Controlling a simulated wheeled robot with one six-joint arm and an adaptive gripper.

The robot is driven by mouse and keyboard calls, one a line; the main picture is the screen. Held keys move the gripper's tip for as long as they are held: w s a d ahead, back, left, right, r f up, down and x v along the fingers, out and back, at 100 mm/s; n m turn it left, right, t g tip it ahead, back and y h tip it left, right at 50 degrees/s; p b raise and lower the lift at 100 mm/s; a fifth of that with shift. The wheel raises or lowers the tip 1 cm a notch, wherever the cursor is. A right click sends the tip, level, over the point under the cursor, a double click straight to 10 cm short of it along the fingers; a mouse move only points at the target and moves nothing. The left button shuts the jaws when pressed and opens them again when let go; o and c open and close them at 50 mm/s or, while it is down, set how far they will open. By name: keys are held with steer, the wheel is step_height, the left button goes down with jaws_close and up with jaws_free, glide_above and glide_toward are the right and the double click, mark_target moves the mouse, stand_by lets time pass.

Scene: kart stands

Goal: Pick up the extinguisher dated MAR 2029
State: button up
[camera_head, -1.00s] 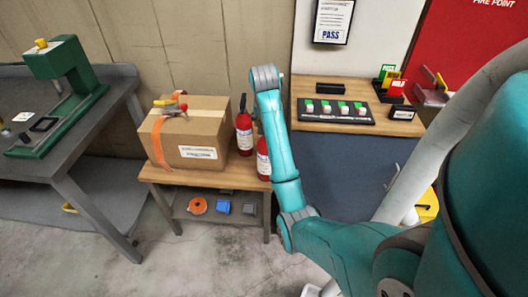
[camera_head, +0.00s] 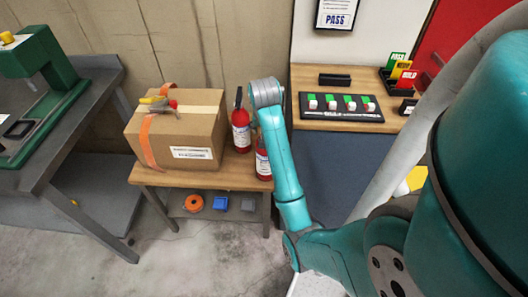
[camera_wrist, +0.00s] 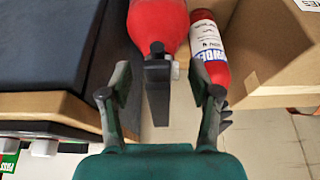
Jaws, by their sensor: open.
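Two red extinguishers stand on the low wooden table beside the box. In the head view, the rear left one (camera_head: 241,132) has a white and blue label; the front right one (camera_head: 263,160) is partly hidden by my arm. In the wrist view, one extinguisher (camera_wrist: 160,22) shows its red body, and its black handle points between my fingers. The other (camera_wrist: 208,50) lies to the right with its label partly visible. No date is legible. My gripper (camera_wrist: 162,95) is open, with a finger on each side of the black handle; I cannot tell whether they touch it.
A cardboard box (camera_head: 178,135) stands left of the extinguishers on the low table (camera_head: 200,180), and its side is close in the wrist view. The dark-blue-fronted bench (camera_head: 345,165) with a button panel (camera_head: 340,107) stands close on the right. The shelf below holds an orange roll (camera_head: 194,202).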

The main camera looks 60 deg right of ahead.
jaws_close()
steer(key=shift+d, duration=0.1)
steer(key=shift+r, duration=0.1)
stand_by(0.3)
